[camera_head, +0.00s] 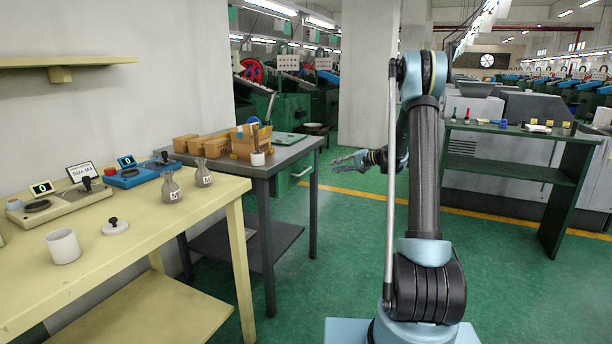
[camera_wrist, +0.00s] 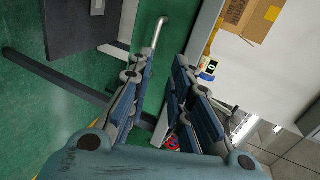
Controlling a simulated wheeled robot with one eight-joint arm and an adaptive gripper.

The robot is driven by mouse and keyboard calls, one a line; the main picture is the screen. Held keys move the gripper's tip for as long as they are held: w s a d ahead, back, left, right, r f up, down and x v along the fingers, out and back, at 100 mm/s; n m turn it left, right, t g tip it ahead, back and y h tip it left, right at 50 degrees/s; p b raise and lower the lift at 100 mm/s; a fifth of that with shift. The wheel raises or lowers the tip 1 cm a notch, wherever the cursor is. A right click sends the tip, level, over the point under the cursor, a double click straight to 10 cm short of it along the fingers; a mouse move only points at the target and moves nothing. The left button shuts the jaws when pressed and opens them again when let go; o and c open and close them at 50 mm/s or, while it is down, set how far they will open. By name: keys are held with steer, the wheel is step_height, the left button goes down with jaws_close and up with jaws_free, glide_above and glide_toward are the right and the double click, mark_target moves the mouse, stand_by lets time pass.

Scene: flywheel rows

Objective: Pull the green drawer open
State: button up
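The green drawer (camera_head: 301,170) is set under the top of the grey table, at its right end. Its front looks shut or nearly so in the head view. In the wrist view the green drawer front (camera_wrist: 177,38) lies ahead of my fingers, with a pale metal bar handle (camera_wrist: 157,32) on it. My gripper (camera_head: 338,164) is to the right of the drawer, pointing left toward it. In the wrist view my gripper (camera_wrist: 160,75) has its two fingers apart with nothing clearly between them. The handle appears close to the fingertips; I cannot tell whether they touch.
A yellow table (camera_head: 130,240) with scales, weights and a white cup (camera_head: 63,246) stands at the front left. A dark green bench (camera_head: 520,131) is at right. The green floor between is clear.

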steer(key=y, duration=0.1)
glide_toward(305, 171)
steer(key=shift+m+t, duration=0.3)
steer(key=x, duration=0.7)
steer(key=w+x, duration=0.1)
steer(key=x, duration=0.2)
steer(key=shift+f, duration=0.5)
steer(key=shift+c, duration=0.6)
jaws_close()
